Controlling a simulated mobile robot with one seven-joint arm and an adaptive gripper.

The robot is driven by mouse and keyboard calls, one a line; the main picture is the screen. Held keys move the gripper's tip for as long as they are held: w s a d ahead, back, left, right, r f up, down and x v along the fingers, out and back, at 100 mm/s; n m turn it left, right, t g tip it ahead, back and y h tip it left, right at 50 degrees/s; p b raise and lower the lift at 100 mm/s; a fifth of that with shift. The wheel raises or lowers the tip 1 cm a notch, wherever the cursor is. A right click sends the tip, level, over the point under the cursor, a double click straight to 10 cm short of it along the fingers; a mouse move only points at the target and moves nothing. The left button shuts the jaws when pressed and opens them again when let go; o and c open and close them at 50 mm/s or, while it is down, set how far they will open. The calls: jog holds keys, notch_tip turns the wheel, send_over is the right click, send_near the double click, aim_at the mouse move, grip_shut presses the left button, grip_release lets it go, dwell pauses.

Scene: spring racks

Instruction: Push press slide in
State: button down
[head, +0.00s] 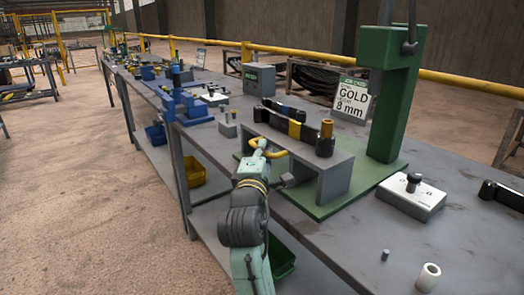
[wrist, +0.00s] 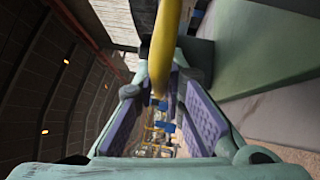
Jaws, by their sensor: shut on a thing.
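The press has a green column (head: 398,105), a green base plate (head: 385,178) and a grey bridge-shaped bed (head: 338,170). A dark slide bar with a yellow band (head: 294,129) lies along the top of the bed. My gripper (head: 262,152) is at the left end of the bed, shut on a yellow handle (head: 273,155). In the wrist view the yellow handle (wrist: 164,45) crosses between the purple-padded fingers. How the handle joins the slide is hidden.
Blue fixtures (head: 185,104) stand farther left.

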aim_at(289, 138)
jog(key=w+d, duration=0.1)
jog(key=d, duration=0.1)
jog(key=w+d, duration=0.4)
jog(key=d, duration=0.1)
jog(key=shift+w+p, duration=0.1)
jog(key=shift+p, duration=0.25)
jog(key=shift+a, duration=0.1)
jog(key=c, duration=1.7)
grip_release()
jog(key=shift+o, duration=0.2)
jog(key=s, duration=0.4)
jog(key=s+a+f, duration=0.1)
jog(key=s, duration=0.7)
jog(key=shift+a+f, duration=0.25)
jog(key=shift+a, duration=0.05)
jog(key=shift+o, duration=0.4)
jog(key=shift+w, duration=0.1)
